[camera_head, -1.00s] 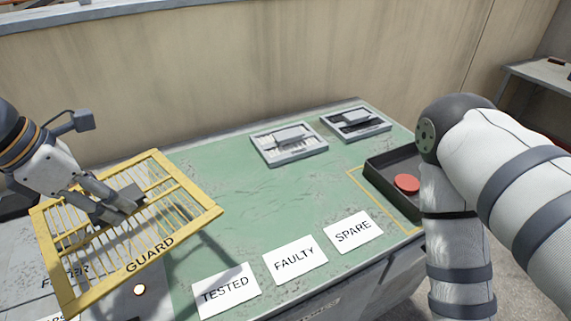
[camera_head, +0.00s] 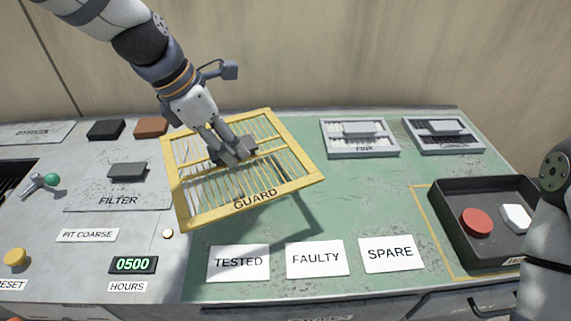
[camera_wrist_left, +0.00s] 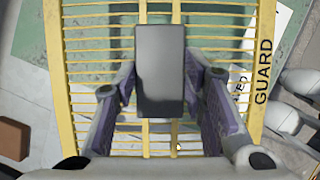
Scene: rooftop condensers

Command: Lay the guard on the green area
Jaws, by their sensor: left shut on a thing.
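The guard (camera_head: 255,200) is a yellow frame with thin bars and the word GUARD on its near edge. My left gripper (camera_head: 238,155) is shut on the guard's dark grey handle block and holds it tilted above the surface, with a shadow below. In the left wrist view the handle (camera_wrist_left: 160,70) sits between the fingers, with the guard (camera_wrist_left: 262,60) behind it. The green area (camera_head: 365,200) is the worn green worktop; the guard hangs over its left part. My right arm shows at the right edge; its gripper is out of view.
TESTED (camera_head: 238,263), FAULTY (camera_head: 317,259) and SPARE (camera_head: 390,253) labels lie along the front. Two grey framed units (camera_head: 360,138) (camera_head: 443,136) stand at the back. A dark tray (camera_head: 490,255) with a red disc (camera_head: 476,222) is at right. The green middle is clear.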

